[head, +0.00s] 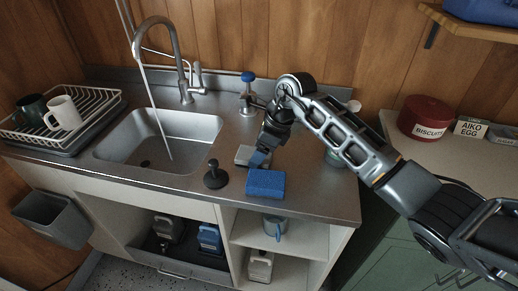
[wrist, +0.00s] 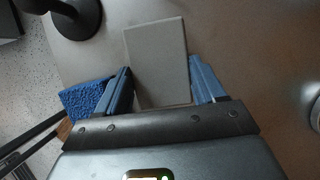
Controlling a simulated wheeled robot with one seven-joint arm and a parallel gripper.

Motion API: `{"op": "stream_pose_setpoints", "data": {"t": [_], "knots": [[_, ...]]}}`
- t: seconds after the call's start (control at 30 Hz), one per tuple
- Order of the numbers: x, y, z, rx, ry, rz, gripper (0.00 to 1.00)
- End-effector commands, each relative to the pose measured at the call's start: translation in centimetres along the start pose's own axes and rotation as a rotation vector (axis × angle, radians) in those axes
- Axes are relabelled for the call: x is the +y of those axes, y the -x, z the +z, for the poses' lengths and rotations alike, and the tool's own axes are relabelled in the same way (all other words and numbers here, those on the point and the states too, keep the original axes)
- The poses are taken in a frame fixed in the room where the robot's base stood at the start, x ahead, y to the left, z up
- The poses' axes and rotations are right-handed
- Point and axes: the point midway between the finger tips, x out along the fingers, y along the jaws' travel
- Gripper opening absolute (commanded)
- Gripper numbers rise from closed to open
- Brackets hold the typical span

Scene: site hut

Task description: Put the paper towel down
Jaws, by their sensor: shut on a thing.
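The paper towel appears to be the flat, pale grey-beige rectangular piece (wrist: 158,55) between my gripper's blue fingers in the wrist view. In the head view it shows as a light block (head: 246,154) on or just above the steel counter (head: 305,190); I cannot tell whether it touches. My gripper (head: 262,152) points down over the counter right of the sink and is shut on this piece. The wrist view shows both fingertips (wrist: 163,84) at its sides. My fingers and wrist hide part of it.
A blue sponge (head: 265,184) lies close in front of my gripper. A black knobbed stopper (head: 214,176) stands to its left, beside the sink (head: 165,140) with running water. A blue-topped item (head: 247,92) stands behind. The counter's front right is clear.

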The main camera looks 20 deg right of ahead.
Motion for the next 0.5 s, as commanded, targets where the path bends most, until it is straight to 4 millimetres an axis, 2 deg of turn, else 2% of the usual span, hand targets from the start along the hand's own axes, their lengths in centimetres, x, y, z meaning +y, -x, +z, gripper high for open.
{"op": "stream_pose_setpoints", "data": {"t": [0.13,0.17,0.4,0.5], "knots": [[-0.02,-0.39,-0.19,0.000,-0.001,0.000,0.45],[-0.03,-0.33,-0.16,0.000,-0.001,0.000,0.71],[-0.02,-0.28,-0.12,0.000,0.000,0.000,0.94],[-0.02,-0.28,-0.12,0.000,0.000,0.000,0.94]]}}
